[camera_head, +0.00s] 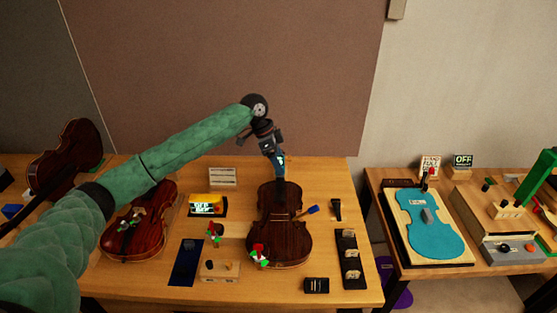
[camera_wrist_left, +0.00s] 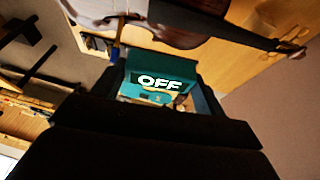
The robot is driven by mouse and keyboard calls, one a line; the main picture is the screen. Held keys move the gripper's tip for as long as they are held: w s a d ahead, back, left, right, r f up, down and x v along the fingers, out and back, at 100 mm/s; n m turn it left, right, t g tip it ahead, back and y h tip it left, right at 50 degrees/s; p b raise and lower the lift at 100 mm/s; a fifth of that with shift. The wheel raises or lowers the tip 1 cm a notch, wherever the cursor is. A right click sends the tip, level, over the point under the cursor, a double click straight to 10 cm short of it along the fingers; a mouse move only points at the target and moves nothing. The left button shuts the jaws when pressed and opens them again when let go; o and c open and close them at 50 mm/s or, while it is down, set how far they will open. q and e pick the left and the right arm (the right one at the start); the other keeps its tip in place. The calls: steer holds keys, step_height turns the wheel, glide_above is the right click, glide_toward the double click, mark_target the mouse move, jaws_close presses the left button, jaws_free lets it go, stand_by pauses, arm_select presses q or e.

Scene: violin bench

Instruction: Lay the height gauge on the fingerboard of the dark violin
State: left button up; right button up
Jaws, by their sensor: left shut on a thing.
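My left gripper (camera_head: 278,160) hangs above the neck end of the middle violin (camera_head: 275,240). It is shut on a small teal-blue gauge (camera_head: 281,167), whose face reads OFF in the left wrist view (camera_wrist_left: 160,80). The middle violin is dark brown and lies on the bench with its neck pointing away. Its black fingerboard (camera_head: 283,198) runs up towards the gauge. The gauge looks near the upper neck; I cannot tell whether they touch. My right gripper is not in view.
A redder violin (camera_head: 140,225) lies left of the middle one, and another (camera_head: 65,160) stands farther left. A small display box (camera_head: 208,206), a dark blue mat (camera_head: 187,263) and a black tray (camera_head: 351,262) flank the middle violin. The right table holds a blue violin-shaped plate (camera_head: 430,225).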

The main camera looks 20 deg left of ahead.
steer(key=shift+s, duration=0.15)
arm_select(q)
steer(key=shift+p, duration=0.35)
steer(key=shift+f, duration=0.55)
steer(key=shift+f+b, duration=0.65)
steer(key=shift+f, duration=1.7)
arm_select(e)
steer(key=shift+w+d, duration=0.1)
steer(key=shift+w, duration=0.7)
